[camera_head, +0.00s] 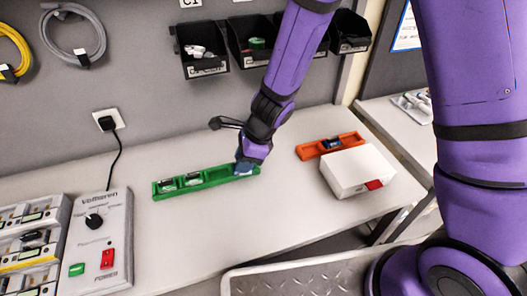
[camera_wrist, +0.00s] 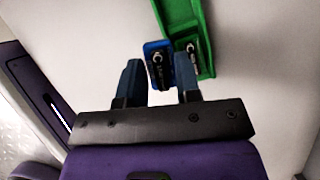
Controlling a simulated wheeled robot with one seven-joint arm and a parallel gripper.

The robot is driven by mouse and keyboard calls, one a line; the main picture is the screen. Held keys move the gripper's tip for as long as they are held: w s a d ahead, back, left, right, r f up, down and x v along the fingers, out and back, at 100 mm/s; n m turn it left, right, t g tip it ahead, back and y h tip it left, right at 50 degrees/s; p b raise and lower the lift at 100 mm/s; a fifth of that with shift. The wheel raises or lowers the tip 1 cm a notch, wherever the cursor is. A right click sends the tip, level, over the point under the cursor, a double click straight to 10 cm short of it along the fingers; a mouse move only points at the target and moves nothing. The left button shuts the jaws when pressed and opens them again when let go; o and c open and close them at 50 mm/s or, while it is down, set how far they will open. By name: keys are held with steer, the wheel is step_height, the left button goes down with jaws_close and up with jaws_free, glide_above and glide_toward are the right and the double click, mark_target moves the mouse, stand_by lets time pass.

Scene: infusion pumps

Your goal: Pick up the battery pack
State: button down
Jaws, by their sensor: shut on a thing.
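My gripper (camera_head: 246,167) is over the right end of the green tray (camera_head: 215,177). In the wrist view, my gripper (camera_wrist: 160,82) is shut on a blue battery pack (camera_wrist: 158,62) with a dark, white-marked face. The pack sits between the two fingertips, overlapping or beside the green tray's edge (camera_wrist: 207,62); I cannot tell whether it touches the tray. In the head view, the pack is mostly hidden by the gripper. Small dark and silver items (camera_head: 193,180) lie in the tray's left part.
A voltmeter box (camera_head: 103,240) stands at left. Black bins (camera_head: 204,65) hang on the wall. The table front is clear.

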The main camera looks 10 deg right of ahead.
steer(key=s+a, duration=0.1)
steer(key=a, duration=0.1)
steer(key=s+a, duration=0.1)
steer(key=a, duration=0.2)
steer(key=s+a, duration=0.1)
steer(key=a, duration=0.2)
steer(key=shift+s, duration=0.1)
stand_by(0.7)
